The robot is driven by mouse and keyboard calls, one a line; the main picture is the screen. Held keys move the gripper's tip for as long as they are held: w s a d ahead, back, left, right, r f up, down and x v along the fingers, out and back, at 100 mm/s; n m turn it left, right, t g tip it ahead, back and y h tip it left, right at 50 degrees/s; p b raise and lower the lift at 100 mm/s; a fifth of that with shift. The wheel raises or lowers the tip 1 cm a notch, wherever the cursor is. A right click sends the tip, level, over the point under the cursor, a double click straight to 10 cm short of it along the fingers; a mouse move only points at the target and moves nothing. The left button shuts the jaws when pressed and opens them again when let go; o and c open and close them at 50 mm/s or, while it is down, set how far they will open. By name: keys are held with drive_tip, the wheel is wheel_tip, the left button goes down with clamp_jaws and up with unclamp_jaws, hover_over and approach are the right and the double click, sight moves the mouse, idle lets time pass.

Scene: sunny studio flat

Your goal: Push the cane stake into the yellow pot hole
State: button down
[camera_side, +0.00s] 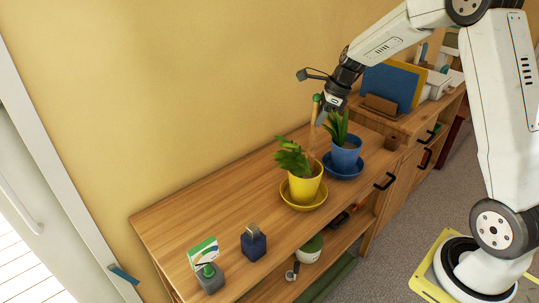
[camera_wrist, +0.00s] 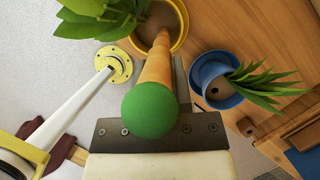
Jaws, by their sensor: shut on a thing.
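The cane stake (camera_side: 314,123) is a tan stick with a green ball on top, held upright by my gripper (camera_side: 322,114) above the yellow pot (camera_side: 305,184). In the wrist view the green ball (camera_wrist: 150,110) is close to the camera, and the stake runs away from it toward the soil of the yellow pot (camera_wrist: 184,38). The pot holds a leafy green plant and stands in a yellow saucer (camera_side: 304,206). The hole itself cannot be made out. The stake's lower end is partly hidden by leaves, so I cannot tell whether it is in the soil.
A blue pot (camera_side: 345,157) with a spiky plant stands in a blue saucer close behind the yellow pot. Folders (camera_side: 392,85) stand farther back. A dark blue block (camera_side: 254,243) and a card holder (camera_side: 208,278) are near the front. The wooden top between is clear.

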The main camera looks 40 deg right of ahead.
drive_tip(key=shift+f, duration=0.6)
idle(0.8)
drive_tip(key=shift+s+f, duration=0.15)
drive_tip(key=shift+f, duration=0.15)
idle(0.7)
drive_tip(key=c, duration=0.7)
unclamp_jaws()
drive_tip(key=shift+c, duration=0.2)
drive_tip(key=o, duration=0.7)
drive_tip(key=shift+r, duration=0.15)
drive_tip(key=shift+o, duration=0.2)
drive_tip(key=shift+r, duration=0.2)
drive_tip(key=v, duration=0.6)
drive_tip(key=shift+r, duration=0.35)
drive_tip(key=shift+d, duration=0.15)
